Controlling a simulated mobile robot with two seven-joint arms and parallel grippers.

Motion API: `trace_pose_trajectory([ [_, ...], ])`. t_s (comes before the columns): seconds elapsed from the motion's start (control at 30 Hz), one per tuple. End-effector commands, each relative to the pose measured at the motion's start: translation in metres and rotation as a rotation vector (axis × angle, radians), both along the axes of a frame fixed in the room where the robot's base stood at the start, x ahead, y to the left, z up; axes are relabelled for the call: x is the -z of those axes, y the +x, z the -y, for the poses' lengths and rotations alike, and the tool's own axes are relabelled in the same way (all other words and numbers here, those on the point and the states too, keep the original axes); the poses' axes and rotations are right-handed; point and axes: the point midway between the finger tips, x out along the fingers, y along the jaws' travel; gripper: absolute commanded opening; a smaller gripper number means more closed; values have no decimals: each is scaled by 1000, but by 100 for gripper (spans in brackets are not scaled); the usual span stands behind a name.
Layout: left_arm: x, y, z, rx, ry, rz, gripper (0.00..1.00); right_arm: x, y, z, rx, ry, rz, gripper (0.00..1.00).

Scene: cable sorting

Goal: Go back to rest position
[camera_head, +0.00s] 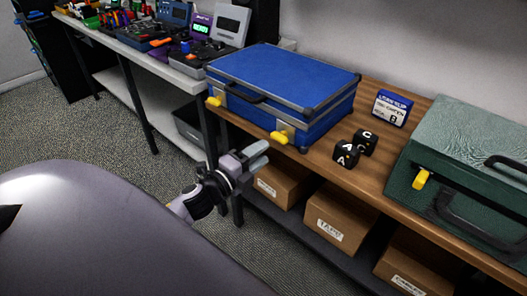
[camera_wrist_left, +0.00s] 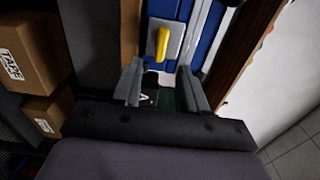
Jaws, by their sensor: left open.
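My left gripper (camera_head: 256,155) is in front of the wooden table's front edge, below the blue case, apart from it and holding nothing. In the left wrist view its two fingers (camera_wrist_left: 160,84) stand apart with nothing gripped between them. The blue case (camera_head: 285,78) is shut on the table and has yellow latches; one yellow latch (camera_wrist_left: 162,45) shows beyond the fingers in the left wrist view. My right gripper is in neither view.
The wooden table (camera_head: 320,165) also holds two black lettered cubes (camera_head: 354,149), a small blue and white box (camera_head: 391,108) and a green case (camera_head: 465,150). Cardboard boxes (camera_head: 338,222) sit on the shelf below. A white bench (camera_head: 165,70) with devices stands at the back left. Carpet (camera_head: 75,125) is clear.

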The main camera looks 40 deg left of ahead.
Motion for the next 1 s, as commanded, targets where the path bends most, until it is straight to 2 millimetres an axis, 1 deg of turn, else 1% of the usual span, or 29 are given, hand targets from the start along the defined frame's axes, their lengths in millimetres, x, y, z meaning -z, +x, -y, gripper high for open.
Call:
trace_pose_trajectory([
  [0.5,0,0,0,0,-1,1,43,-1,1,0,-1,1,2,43],
  [0.57,2,-2,2,-1,-19,-8,43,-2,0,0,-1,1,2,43],
  [0.63,9,-9,7,-10,-88,-37,43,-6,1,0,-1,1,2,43],
  [0.67,14,-14,11,-17,-138,-60,43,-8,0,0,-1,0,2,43],
  [0.77,39,-41,31,-61,-391,-175,43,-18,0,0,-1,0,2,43],
  [0.8,51,-55,42,-89,-519,-233,43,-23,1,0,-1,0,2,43],
  [0.87,70,-79,60,-139,-713,-328,43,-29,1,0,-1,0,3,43],
  [0.9,81,-95,72,-176,-839,-389,43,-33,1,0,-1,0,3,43],
  [1.0,102,-133,102,-271,-1110,-530,43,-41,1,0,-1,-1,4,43],
])
